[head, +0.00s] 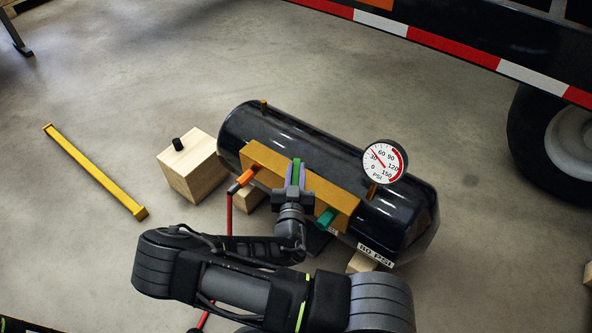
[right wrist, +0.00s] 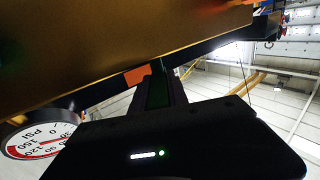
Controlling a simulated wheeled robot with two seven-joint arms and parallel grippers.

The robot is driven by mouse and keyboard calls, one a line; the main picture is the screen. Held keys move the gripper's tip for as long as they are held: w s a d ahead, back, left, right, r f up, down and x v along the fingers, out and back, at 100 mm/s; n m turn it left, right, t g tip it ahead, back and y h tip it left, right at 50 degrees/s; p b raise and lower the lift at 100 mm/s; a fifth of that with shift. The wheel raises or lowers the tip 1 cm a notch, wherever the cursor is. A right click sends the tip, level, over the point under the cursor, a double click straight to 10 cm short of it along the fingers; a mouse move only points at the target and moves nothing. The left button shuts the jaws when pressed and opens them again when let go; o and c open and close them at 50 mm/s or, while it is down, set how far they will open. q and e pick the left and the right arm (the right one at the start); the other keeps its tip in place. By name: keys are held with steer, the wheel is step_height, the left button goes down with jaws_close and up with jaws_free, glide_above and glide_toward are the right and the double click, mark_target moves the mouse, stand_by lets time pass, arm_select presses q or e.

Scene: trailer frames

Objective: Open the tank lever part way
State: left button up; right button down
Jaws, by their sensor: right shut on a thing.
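A black tank (head: 330,135) lies on its side on the floor, with a brass block (head: 333,193) along its near side. My right gripper (head: 295,176) is shut on a green lever (head: 297,166) at the middle of that block. The green lever also shows between the fingers in the right wrist view (right wrist: 156,88). The lever's base is hidden by the gripper. A white pressure gauge (head: 385,162) sits on the tank's right part; its face also shows in the right wrist view (right wrist: 38,138). My left gripper is not in view.
An orange fitting with a red hose (head: 229,210) is left of the gripper, and a teal handle (head: 326,218) is right of it. A wooden block (head: 192,166) and yellow bar (head: 95,170) lie left. A trailer wheel (head: 565,140) stands right.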

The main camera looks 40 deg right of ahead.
steer(key=c, duration=1.3)
jaws_free()
steer(key=p+v, duration=0.1)
steer(key=v, duration=0.7)
steer(key=shift+w, duration=0.1)
